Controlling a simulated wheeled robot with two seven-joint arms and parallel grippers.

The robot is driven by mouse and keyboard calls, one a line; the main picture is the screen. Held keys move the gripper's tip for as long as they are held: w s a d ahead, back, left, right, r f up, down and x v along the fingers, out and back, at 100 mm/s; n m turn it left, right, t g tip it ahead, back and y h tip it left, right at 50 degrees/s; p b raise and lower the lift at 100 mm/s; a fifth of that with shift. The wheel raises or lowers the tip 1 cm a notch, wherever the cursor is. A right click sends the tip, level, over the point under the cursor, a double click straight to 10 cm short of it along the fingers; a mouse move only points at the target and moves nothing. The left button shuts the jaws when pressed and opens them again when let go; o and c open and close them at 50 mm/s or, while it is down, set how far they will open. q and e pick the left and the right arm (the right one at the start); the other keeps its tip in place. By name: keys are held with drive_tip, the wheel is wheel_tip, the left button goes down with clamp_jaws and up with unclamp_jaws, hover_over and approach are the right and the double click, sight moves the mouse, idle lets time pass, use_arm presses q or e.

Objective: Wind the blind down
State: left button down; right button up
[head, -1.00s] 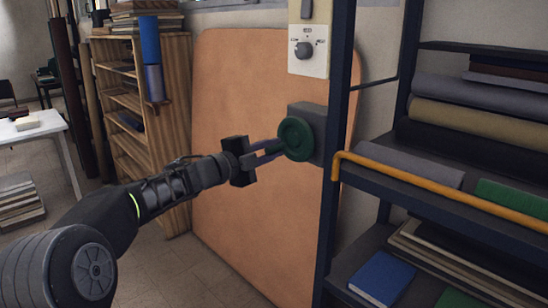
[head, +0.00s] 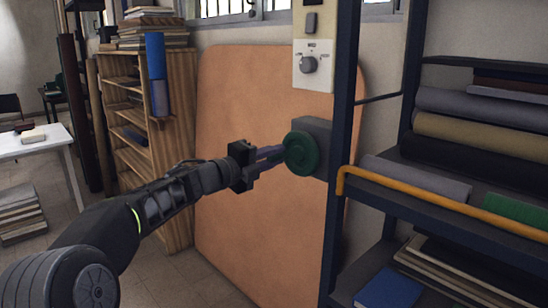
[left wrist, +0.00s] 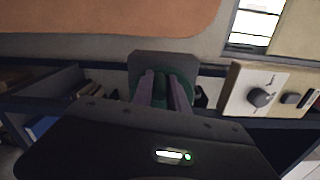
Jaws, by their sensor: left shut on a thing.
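A round green handwheel (head: 302,153) is mounted on a grey box (head: 318,135) on the wall, just left of the shelf post. My left gripper (head: 285,154) reaches it from the left and is shut on it. In the left wrist view the two fingers (left wrist: 165,90) lie against the green wheel (left wrist: 162,82), in front of the grey box. A barred window (head: 240,8) shows at the top edge; it also shows in the left wrist view (left wrist: 253,25). I cannot make out the blind for certain. My right gripper is not in view.
A white panel with a dial knob (head: 309,64) is above the wheel. A dark metal shelf rack (head: 345,150) with rolls and a yellow rail (head: 420,203) stands close on the right. A large orange-tan board (head: 235,210) leans behind the arm.

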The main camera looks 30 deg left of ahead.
use_arm(q)
drive_tip(key=shift+r, duration=0.1)
drive_tip(key=c, duration=1.3)
unclamp_jaws()
drive_tip(key=shift+s, duration=0.1)
drive_tip(key=v, duration=0.7)
drive_tip(key=shift+s, duration=0.3)
drive_tip(key=shift+a, duration=0.15)
